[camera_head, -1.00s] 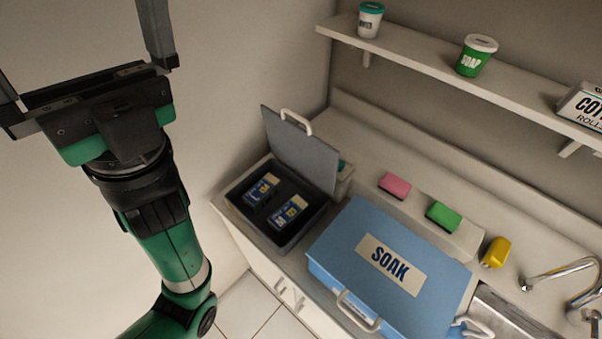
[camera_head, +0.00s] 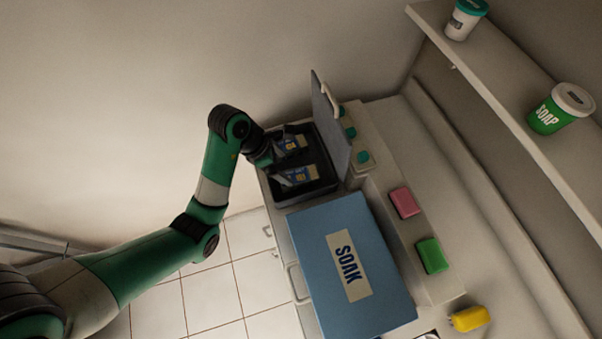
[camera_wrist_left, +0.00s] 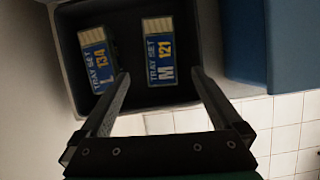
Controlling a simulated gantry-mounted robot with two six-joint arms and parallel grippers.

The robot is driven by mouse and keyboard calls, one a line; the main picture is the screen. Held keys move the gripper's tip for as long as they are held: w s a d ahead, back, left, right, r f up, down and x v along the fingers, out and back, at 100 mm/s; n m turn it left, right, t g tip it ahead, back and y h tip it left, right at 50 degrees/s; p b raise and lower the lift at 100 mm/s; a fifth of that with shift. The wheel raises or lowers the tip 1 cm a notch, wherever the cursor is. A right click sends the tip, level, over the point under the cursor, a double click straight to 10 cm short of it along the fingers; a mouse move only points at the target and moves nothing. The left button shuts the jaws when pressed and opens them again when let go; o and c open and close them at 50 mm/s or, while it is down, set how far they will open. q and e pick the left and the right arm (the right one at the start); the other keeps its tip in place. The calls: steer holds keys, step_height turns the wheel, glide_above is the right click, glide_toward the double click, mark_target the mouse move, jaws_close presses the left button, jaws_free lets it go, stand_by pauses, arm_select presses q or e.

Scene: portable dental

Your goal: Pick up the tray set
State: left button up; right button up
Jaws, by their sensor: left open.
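Two blue tray sets with cream ends lie in an open black case (camera_head: 322,189). The one marked L 134 (camera_head: 293,143) is at the left in the wrist view (camera_wrist_left: 98,59). The one marked M 121 (camera_head: 303,174) is at the right there (camera_wrist_left: 160,58), nearer the blue box. My left gripper (camera_head: 283,157) is open at the case's near side. In the left wrist view its fingertips (camera_wrist_left: 160,74) straddle the line of M 121, one tip between the two sets. I cannot tell how far above the sets they are. My right gripper is not in view.
The case's raised grey lid (camera_head: 330,125) stands at its far side. A blue SOAK box (camera_head: 378,262) sits beside the case. Pink (camera_head: 404,202), green (camera_head: 432,255) and yellow (camera_head: 469,319) items lie on the counter. A shelf (camera_head: 520,100) holds two tubs.

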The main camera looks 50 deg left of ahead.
mark_target(299, 175)
arm_select(q)
steer(key=x, duration=0.4)
steer(key=shift+w+d+f+b, duration=0.2)
steer(key=shift+f+b, duration=0.1)
steer(key=shift+f, duration=0.05)
steer(key=x, duration=0.1)
steer(key=b+x, duration=0.1)
steer(key=x, duration=0.1)
steer(key=b+x, duration=0.1)
steer(key=x, duration=0.1)
steer(key=shift+w+d, duration=0.2)
steer(key=shift+w, duration=0.1)
steer(key=shift+r, duration=0.1)
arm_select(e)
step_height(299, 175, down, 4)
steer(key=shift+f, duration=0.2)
arm_select(q)
steer(key=shift+c, duration=0.2)
jaws_close()
